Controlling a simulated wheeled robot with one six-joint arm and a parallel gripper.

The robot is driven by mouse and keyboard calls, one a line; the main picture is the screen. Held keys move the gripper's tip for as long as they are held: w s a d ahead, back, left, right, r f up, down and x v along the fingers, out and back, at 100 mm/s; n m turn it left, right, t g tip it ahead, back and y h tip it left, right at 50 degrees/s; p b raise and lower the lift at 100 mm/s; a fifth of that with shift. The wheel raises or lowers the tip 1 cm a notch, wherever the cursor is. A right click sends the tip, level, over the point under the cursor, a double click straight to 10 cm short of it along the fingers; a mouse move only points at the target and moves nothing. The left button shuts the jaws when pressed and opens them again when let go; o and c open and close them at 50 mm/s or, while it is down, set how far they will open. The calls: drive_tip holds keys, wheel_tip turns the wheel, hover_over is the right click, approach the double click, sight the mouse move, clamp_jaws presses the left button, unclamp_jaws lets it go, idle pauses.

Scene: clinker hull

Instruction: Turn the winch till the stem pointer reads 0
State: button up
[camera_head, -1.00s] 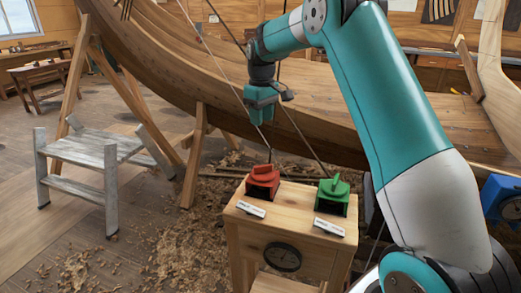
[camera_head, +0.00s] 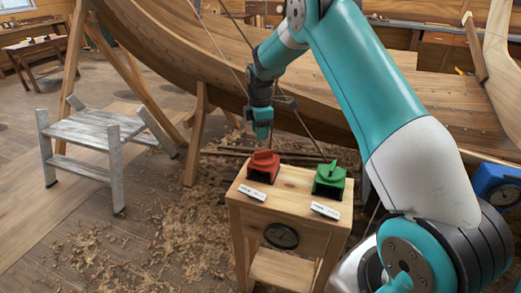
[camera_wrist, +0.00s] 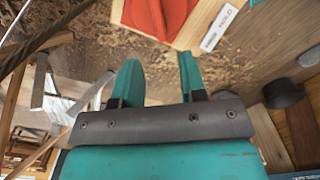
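A red block with a raised handle (camera_head: 263,164) and a green one with a raised handle (camera_head: 329,179) sit on a wooden stand (camera_head: 290,205). A round black dial (camera_head: 281,236) is on the stand's front; its reading is too small to tell. I cannot tell which part is the winch or the stem pointer. My gripper (camera_head: 262,130) hangs just above the red block, pointing down. In the wrist view my gripper's fingers (camera_wrist: 159,78) are apart with nothing between them. The red block (camera_wrist: 152,16) lies beyond the fingertips there, apart from them.
White label plates (camera_head: 252,193) lie before each block. Lines run down from the wooden hull (camera_head: 200,60) behind the stand. A grey trestle bench (camera_head: 95,137) stands at left, a blue device (camera_head: 497,184) at right. Shavings cover the open floor at left.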

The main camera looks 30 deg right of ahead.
sight(260, 152)
wheel_tip(260, 152, down, 8)
drive_tip(key=shift+f+p, duration=0.25)
drive_tip(key=shift+p, duration=0.45)
clamp_jaws()
